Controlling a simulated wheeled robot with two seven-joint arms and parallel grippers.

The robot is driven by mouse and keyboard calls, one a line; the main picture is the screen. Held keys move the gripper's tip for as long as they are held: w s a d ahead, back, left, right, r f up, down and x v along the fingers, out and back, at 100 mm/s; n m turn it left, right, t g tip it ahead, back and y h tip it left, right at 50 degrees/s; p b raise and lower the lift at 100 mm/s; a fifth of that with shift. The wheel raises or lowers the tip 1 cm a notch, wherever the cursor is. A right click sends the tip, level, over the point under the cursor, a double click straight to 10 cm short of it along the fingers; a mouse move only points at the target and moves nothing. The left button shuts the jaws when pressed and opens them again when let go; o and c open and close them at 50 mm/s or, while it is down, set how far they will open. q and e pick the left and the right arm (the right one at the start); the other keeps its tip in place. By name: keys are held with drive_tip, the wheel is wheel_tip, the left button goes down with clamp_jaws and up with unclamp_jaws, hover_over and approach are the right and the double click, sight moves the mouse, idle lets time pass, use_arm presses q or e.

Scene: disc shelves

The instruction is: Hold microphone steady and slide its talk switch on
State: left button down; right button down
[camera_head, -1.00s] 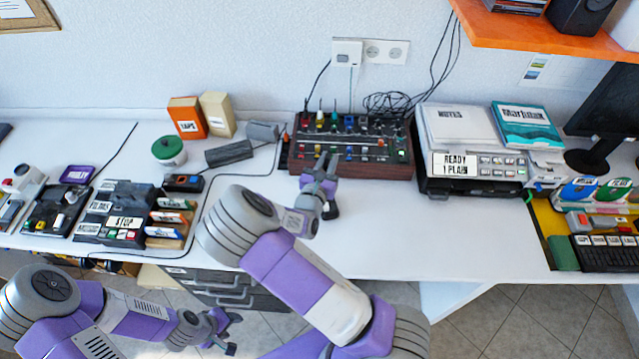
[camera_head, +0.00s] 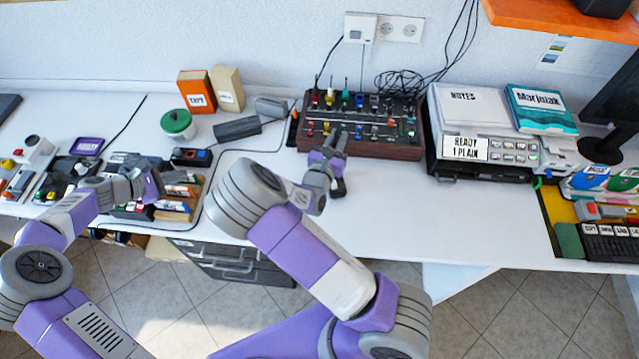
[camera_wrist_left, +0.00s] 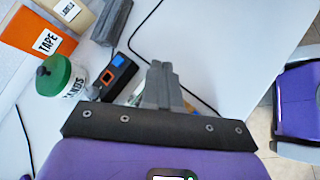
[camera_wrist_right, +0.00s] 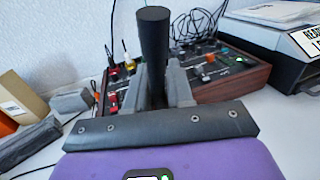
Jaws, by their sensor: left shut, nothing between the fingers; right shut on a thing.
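A black cylindrical microphone (camera_wrist_right: 153,42) stands up between the fingers of my right gripper (camera_wrist_right: 160,85) in the right wrist view. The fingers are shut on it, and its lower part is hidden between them. No talk switch can be made out. In the head view my right gripper (camera_head: 326,165) is over the desk, in front of the mixing console (camera_head: 362,146). My left gripper (camera_head: 152,184) is shut and empty over the labelled boxes at the left. Its closed fingertips (camera_wrist_left: 162,78) show in the left wrist view, far from the microphone.
A green-lidded jar (camera_head: 177,124), an orange tape box (camera_head: 197,91) and a grey block (camera_head: 237,128) stand at the back left. A printer (camera_head: 485,155) is right of the console. The front middle of the desk (camera_head: 430,220) is clear. Black cables run along the wall.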

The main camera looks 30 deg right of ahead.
use_arm(q)
drive_tip(key=s+d+f+g+h, duration=0.1)
drive_tip(key=s+d+g, duration=0.1)
drive_tip(key=s+d, duration=0.2)
drive_tip(key=s+d+f+g+h, duration=0.1)
drive_tip(key=s+d+f+g, duration=0.1)
drive_tip(key=d, duration=0.9)
drive_tip(key=s+d+f+g+h, duration=0.1)
drive_tip(key=s+d+f+g, duration=0.1)
drive_tip(key=s+d, duration=0.3)
drive_tip(key=shift+s+d+m+g+h, duration=0.15)
drive_tip(key=shift+d+g, duration=0.2)
drive_tip(key=shift+d, duration=0.45)
drive_tip(key=shift+s+d+m+g+h, duration=0.15)
drive_tip(key=shift+d+g, duration=0.2)
drive_tip(key=shift+d, duration=0.45)
approach(334, 185)
drive_tip(key=d+f, duration=0.1)
drive_tip(key=d, duration=0.2)
drive_tip(key=d+f, duration=0.1)
drive_tip(key=shift+s+d+f, duration=0.25)
drive_tip(key=shift+d+f, duration=0.05)
drive_tip(key=shift+d, duration=0.4)
drive_tip(key=shift+s, duration=0.1)
